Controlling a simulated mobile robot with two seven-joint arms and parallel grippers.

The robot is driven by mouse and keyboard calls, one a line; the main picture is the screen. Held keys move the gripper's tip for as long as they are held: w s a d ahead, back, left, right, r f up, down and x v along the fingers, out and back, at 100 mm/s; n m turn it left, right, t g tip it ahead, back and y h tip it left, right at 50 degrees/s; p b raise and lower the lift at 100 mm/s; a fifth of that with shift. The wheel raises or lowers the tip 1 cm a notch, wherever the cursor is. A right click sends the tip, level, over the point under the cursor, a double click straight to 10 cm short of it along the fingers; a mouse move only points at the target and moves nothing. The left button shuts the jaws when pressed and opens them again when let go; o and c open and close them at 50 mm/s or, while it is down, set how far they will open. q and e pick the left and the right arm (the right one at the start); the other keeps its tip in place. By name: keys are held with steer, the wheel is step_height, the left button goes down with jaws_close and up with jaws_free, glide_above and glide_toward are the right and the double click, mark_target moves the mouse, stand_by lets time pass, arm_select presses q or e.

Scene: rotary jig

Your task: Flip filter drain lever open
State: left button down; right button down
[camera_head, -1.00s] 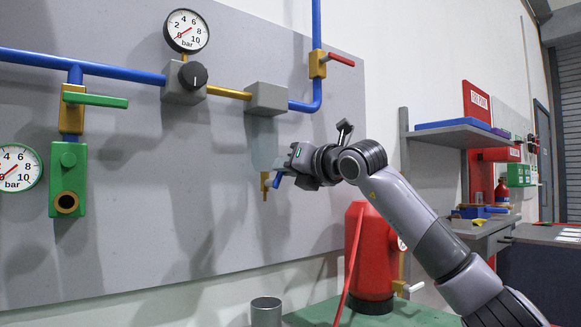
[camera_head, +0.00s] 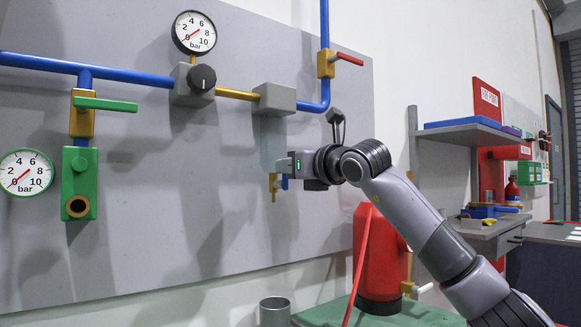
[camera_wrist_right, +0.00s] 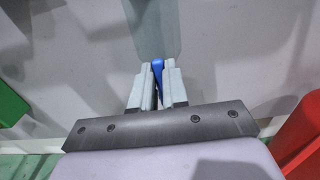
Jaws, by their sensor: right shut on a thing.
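The filter (camera_head: 274,97) is a grey block on the pipe line with a clear bowl (camera_head: 272,140) hanging under it. A small brass drain valve (camera_head: 273,186) sits below the bowl. Its blue lever (camera_head: 285,184) is mostly hidden by my right gripper (camera_head: 284,167). In the right wrist view the blue lever (camera_wrist_right: 158,68) stands between the two grey fingers of the right gripper (camera_wrist_right: 158,88), which are shut on it. My left gripper is not in view.
A pressure gauge (camera_head: 194,32), a black regulator knob (camera_head: 202,78) and a green-handled valve (camera_head: 104,104) are on the panel to the left. A red-handled valve (camera_head: 348,59) is above right. A red tank (camera_head: 378,262) and a metal cup (camera_head: 275,311) stand below.

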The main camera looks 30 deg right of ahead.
steer(key=shift+f, duration=0.15)
steer(key=c, duration=1.1)
jaws_free()
steer(key=shift+c, duration=0.2)
steer(key=shift+s, duration=0.15)
steer(key=s+b, duration=0.1)
steer(key=s, duration=0.6)
steer(key=shift+d, duration=0.25)
